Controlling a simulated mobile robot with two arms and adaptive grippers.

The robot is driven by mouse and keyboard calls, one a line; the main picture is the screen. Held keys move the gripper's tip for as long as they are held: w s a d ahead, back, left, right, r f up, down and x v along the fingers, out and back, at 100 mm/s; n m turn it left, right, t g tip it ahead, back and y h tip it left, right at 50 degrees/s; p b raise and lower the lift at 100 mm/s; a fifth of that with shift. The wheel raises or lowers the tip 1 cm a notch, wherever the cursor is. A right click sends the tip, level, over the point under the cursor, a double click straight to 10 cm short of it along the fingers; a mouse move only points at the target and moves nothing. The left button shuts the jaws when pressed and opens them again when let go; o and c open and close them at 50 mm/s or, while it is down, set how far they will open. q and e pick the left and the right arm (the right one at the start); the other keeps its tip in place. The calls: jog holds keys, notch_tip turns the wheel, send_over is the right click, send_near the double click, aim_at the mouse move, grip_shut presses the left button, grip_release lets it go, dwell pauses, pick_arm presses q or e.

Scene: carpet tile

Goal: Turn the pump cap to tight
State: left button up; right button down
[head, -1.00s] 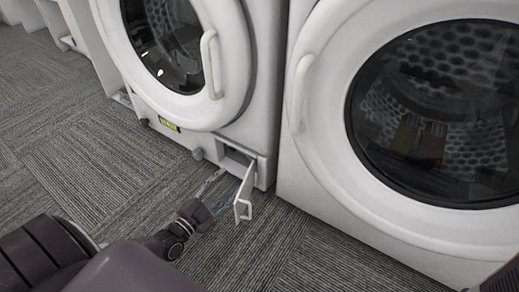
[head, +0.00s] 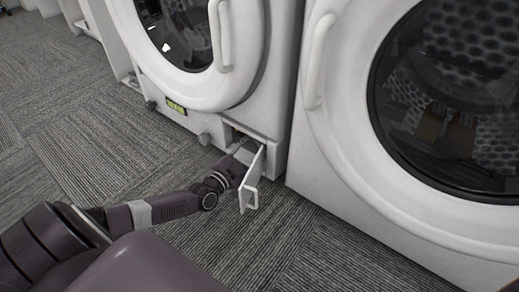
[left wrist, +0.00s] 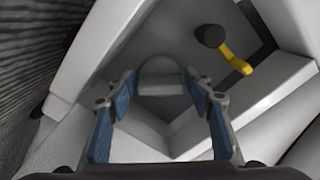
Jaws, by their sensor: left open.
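The pump compartment (head: 236,131) is an opening at the washer's lower right corner. Its white flap (head: 252,178) stands open. My left gripper (left wrist: 160,88) is open, with blue-padded fingers. In the head view, its front end is at the opening, partly hidden by the flap. In the left wrist view, a grey round-topped piece (left wrist: 160,68), which looks like the pump cap, sits between and beyond the fingertips. No grip on it shows. A dark knob (left wrist: 210,36) with a yellow lever (left wrist: 236,63) is to its upper right. My right gripper is not in view.
The washer (head: 188,92) with its round door stands at the back. A second front-loader (head: 340,165) stands close on the right. The flap is right beside my left wrist. Carpet (head: 100,150) to the left is clear.

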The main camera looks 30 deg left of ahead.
pick_arm(q)
jog(key=shift+w, duration=0.3)
jog(key=shift+c, duration=0.4)
jog(key=c, duration=0.8)
jog(key=m+p, duration=0.1)
jog(key=p, duration=0.2)
jog(key=m+p, duration=0.2)
jog(key=shift+r+p, duration=0.25)
jog(key=shift+p, duration=0.15)
jog(key=m+p, duration=0.2)
jog(key=shift+m, duration=0.4)
jog(key=shift+f+m+p, duration=0.15)
jog(key=shift+m+p, duration=0.6)
jog(key=shift+m, duration=0.85)
jog(key=o, duration=0.9)
